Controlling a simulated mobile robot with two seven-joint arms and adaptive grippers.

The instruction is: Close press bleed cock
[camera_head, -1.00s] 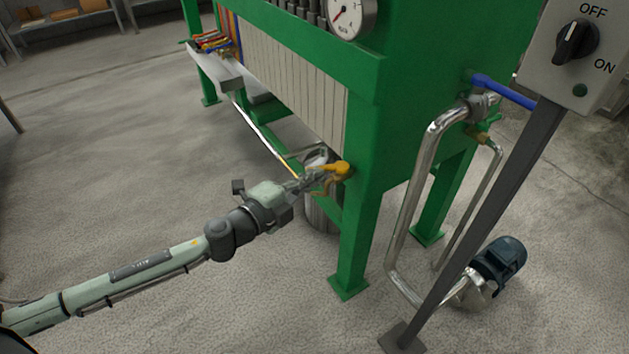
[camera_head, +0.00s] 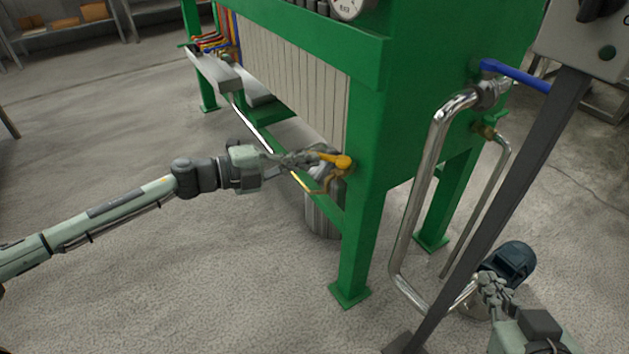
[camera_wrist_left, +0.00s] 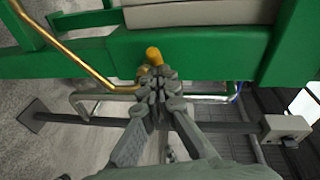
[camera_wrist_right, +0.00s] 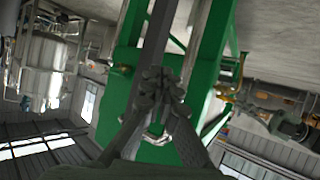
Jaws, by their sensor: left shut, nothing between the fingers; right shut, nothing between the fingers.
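The bleed cock has a yellow lever (camera_head: 341,161) on the near corner of the green filter press frame, pointing left in the head view. A brass pipe (camera_head: 322,184) bends just below it. My left gripper (camera_head: 318,160) is shut and empty, its fingertips at the lever, seemingly touching or very close. In the left wrist view the lever's rounded yellow end (camera_wrist_left: 153,55) shows just beyond the fingertips, which partly hide the rest. My right gripper (camera_head: 487,280) is shut and empty, low at the right, in front of the pump; its fingertips show in the right wrist view (camera_wrist_right: 160,78).
A steel pipe (camera_head: 415,200) with a blue-handled valve (camera_head: 515,76) runs down to the dark blue pump (camera_head: 512,262). A dark slanted post (camera_head: 500,200) carries the switch box (camera_head: 585,40). A steel drum (camera_head: 322,218) stands under the press. The floor at left is clear.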

